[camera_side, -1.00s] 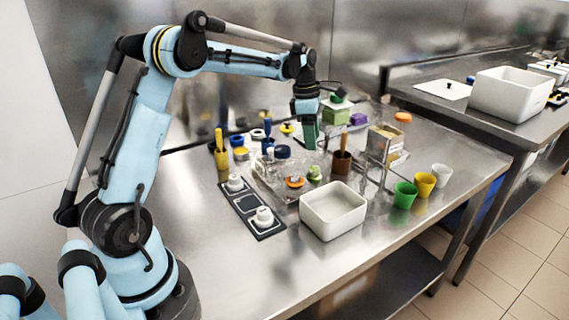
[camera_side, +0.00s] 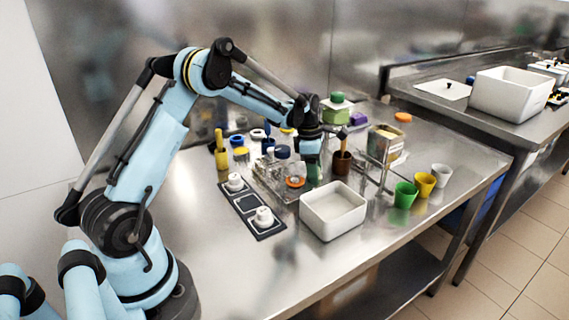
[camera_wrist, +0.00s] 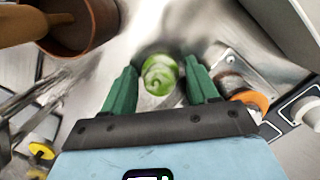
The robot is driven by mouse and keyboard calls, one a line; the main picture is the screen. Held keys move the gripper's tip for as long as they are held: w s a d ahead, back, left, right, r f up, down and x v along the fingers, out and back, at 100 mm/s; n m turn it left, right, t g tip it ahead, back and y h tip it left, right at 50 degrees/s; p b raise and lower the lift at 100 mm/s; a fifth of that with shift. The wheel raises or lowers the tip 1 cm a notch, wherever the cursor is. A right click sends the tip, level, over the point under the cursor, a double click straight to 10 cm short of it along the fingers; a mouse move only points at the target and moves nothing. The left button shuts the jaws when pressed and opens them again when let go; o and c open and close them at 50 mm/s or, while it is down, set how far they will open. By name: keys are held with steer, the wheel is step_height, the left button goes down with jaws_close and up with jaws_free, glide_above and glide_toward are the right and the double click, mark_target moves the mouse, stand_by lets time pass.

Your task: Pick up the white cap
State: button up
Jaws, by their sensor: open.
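White round cap-like pieces (camera_side: 264,217) sit on a black tray in the side view, with a second white piece (camera_side: 235,182) behind. A flat white round piece (camera_side: 258,134) lies further back. I cannot tell which is the white cap. My gripper (camera_side: 312,176) is low over the table, right of the black tray and away from these pieces. In the wrist view its green fingers (camera_wrist: 161,70) are apart, with a green mottled round piece (camera_wrist: 160,76) between and beyond the tips; I cannot tell if they touch it. A white piece (camera_wrist: 308,110) shows at the right edge.
An orange-rimmed piece (camera_wrist: 250,97) is close right of the fingers. A brown cup (camera_side: 341,162) with a handle stands close by. A white open bin (camera_side: 333,225) is in front. Green (camera_side: 404,196) and yellow (camera_side: 424,186) cups stand right. The front left table is clear.

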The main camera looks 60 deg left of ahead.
steer(key=shift+c, duration=0.4)
steer(key=c, duration=0.7)
